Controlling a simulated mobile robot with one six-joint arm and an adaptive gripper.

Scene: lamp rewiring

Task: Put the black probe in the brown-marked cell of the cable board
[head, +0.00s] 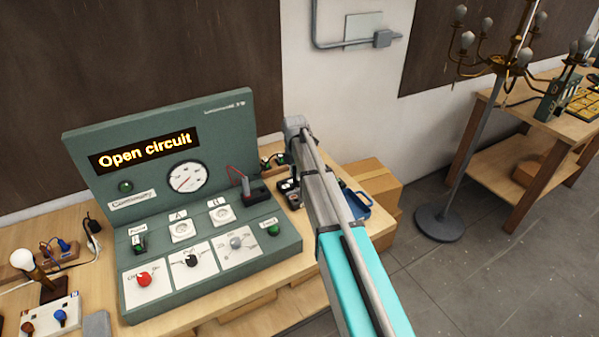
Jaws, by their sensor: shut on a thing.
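My arm (345,250) reaches up from the bottom right across the bench. Its grey far end (297,124) is beside the right edge of the green test panel. My gripper is not visible, and the arm hides the area behind it. I cannot make out the black probe. A dark holder (258,192) with an upright grey piece and a thin red lead stands on the panel's right side. At the bottom left, a pale board (50,318) carries one brown and one blue knob; it may be the cable board, but I cannot tell for sure.
The green test panel (85,160) reads "Open circuit". Small dark parts (289,192) lie left of my arm, and a blue tray (357,204) lies right of it. A bulb stand (50,290) is at the left. A floor lamp (465,150) stands at the right on open floor.

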